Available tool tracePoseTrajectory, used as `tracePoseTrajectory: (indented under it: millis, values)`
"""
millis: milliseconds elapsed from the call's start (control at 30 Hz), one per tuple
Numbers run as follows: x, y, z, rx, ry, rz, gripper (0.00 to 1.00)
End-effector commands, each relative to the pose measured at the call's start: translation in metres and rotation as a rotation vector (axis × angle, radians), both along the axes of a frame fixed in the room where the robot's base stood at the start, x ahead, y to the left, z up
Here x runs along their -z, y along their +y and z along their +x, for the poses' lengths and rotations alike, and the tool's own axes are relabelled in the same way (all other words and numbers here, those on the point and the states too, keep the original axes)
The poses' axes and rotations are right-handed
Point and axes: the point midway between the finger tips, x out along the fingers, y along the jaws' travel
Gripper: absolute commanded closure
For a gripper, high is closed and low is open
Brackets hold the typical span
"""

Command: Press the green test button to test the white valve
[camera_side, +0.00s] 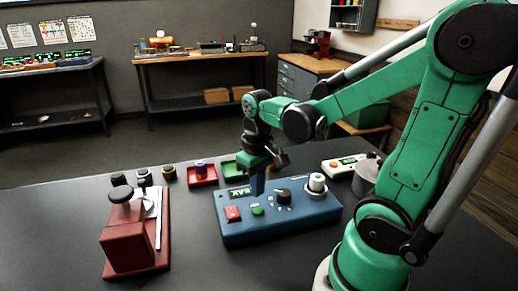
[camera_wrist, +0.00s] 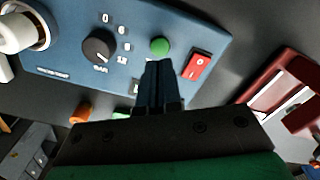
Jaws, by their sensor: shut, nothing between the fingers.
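The blue test box (camera_side: 290,226) stands on the dark table and fills the top of the wrist view (camera_wrist: 70,75). The round green button (camera_side: 257,210) is on its top panel, and it also shows in the wrist view (camera_wrist: 160,46), between the black dial (camera_wrist: 98,46) and the red switch (camera_wrist: 196,66). The white valve (camera_side: 317,182) sits upright in the socket at the box's right end, and is partly cut off in the wrist view (camera_wrist: 14,34). My gripper (camera_side: 258,192) is shut and empty, pointing down close to the green button; its fingertips (camera_wrist: 158,64) appear beside it. I cannot tell any contact.
A red machine (camera_side: 126,250) stands left of the box. Behind are a red tray (camera_side: 202,181) with a purple part, a green tray (camera_side: 229,166) and several black-topped parts. A white control box (camera_side: 343,166) and a grey container (camera_side: 364,180) are at the right. The front table is clear.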

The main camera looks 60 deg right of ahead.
Motion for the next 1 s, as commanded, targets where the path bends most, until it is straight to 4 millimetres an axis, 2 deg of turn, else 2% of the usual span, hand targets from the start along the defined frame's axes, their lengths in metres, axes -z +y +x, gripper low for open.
tracePoseTrajectory:
  millis: [167, 633, 1000]
  values:
    - [-0.007, 0.000, 0.000, 0.000, 0.000, 0.000, 1.00]
    - [-0.056, 0.000, 0.000, 0.000, 0.000, 0.000, 1.00]
    - [-0.060, 0.000, 0.000, 0.000, 0.000, 0.000, 1.00]
